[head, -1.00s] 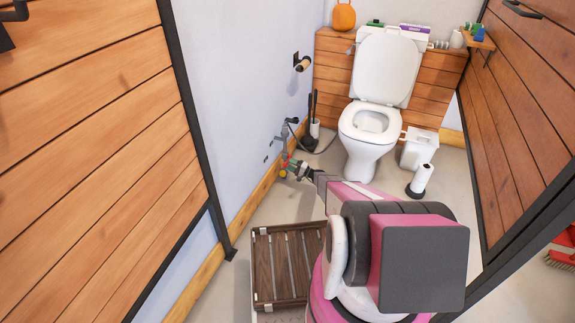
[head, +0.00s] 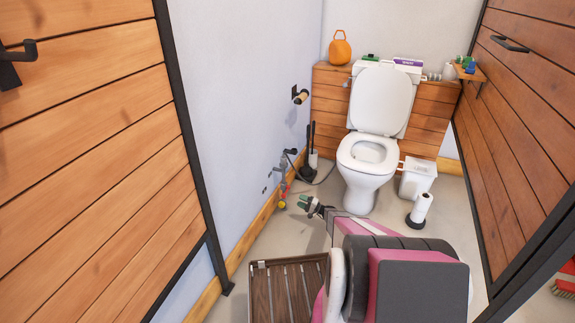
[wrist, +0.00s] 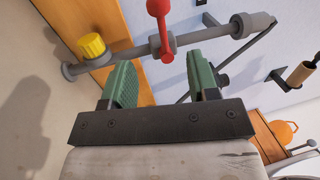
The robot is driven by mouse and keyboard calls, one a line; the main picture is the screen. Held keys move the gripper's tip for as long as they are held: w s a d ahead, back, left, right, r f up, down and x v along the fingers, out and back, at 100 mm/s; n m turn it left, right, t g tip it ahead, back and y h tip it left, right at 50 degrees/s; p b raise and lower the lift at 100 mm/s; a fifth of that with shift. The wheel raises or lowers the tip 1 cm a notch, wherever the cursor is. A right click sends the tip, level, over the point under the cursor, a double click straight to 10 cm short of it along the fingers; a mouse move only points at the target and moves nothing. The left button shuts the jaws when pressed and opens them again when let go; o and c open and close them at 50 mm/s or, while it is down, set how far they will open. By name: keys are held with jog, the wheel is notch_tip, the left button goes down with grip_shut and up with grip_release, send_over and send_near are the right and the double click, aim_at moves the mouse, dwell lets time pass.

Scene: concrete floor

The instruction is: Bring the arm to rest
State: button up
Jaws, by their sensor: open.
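My gripper (head: 303,203) is at the end of my arm, low over the floor and to the right of the wall pipe in the head view. In the wrist view its two green fingers (wrist: 162,78) are apart with nothing between them. The grey pipe (wrist: 215,35) runs beyond the fingertips, with a red lever (wrist: 161,28) and a yellow cap (wrist: 92,46). The fingers appear clear of the lever. The pipe also shows at the left wall in the head view (head: 282,170).
A white toilet (head: 367,152) stands at the back, with a bin (head: 417,178) and paper roll stand (head: 420,209) to its right. A toilet brush (head: 311,150) stands near the wall. A slatted wooden piece (head: 287,290) lies in front. Wooden partitions flank both sides.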

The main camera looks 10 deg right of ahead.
jog(key=s+a+r+n+g+h, duration=0.2)
jog(key=s+a+r+g, duration=0.3)
jog(key=s+r, duration=0.45)
jog(key=s+a+r+n+g+h, duration=0.25)
jog(key=s+a+r+g, duration=0.3)
jog(key=s+r, duration=0.35)
jog(key=s+d+r+h, duration=0.2)
jog(key=s+r+h, duration=0.4)
jog(key=s+r, duration=0.4)
jog(key=s+d+r+n+h, duration=0.1)
jog(key=s+d+r+h, duration=0.2)
jog(key=s+r+h, duration=0.4)
jog(key=s+r, duration=0.4)
jog(key=s, duration=0.2)
jog(key=shift+s, duration=0.25)
jog(key=shift+d, duration=0.1)
